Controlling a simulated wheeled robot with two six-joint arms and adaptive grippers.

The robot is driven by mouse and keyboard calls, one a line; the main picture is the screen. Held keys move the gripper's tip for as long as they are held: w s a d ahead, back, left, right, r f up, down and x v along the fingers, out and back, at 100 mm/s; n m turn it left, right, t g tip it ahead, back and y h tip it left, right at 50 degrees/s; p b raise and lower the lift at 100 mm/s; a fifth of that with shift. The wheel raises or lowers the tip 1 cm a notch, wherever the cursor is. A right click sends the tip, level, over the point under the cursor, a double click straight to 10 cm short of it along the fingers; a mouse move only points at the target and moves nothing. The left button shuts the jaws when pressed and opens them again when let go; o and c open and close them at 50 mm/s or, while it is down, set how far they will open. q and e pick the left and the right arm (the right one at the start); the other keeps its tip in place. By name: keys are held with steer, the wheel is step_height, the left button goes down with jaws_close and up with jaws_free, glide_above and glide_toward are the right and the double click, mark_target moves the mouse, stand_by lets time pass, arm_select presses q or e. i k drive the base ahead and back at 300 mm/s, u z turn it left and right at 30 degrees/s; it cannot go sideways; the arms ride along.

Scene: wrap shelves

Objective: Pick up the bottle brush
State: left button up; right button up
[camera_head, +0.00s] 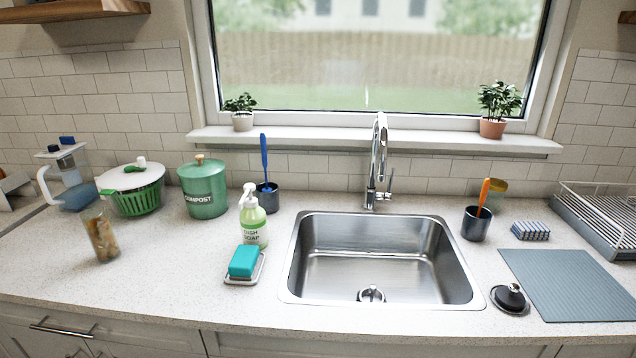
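Two long-handled tools stand in dark cups, and I cannot tell for sure which is the bottle brush. A blue-handled tool (264,155) leans upright in a dark cup (267,199) to the left of the sink. An orange-handled tool (484,192) stands tilted in another dark cup (476,225) to the right of the sink, with a yellowish rounded piece (497,186) beside it. The lower parts of both tools are hidden in the cups. Neither of my grippers shows in this view.
The steel sink (455,290) and faucet (379,160) are in the middle. A soap bottle (253,225), sponge dish (232,280), compost bin (205,190) and glass jar (101,235) stand left. A grey mat (575,285), black-knobbed stopper (510,297) and dish rack (590,215) lie right.

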mark_target(262, 136)
steer(key=z, duration=0.15)
steer(key=i, duration=0.65)
steer(key=u, duration=1.8)
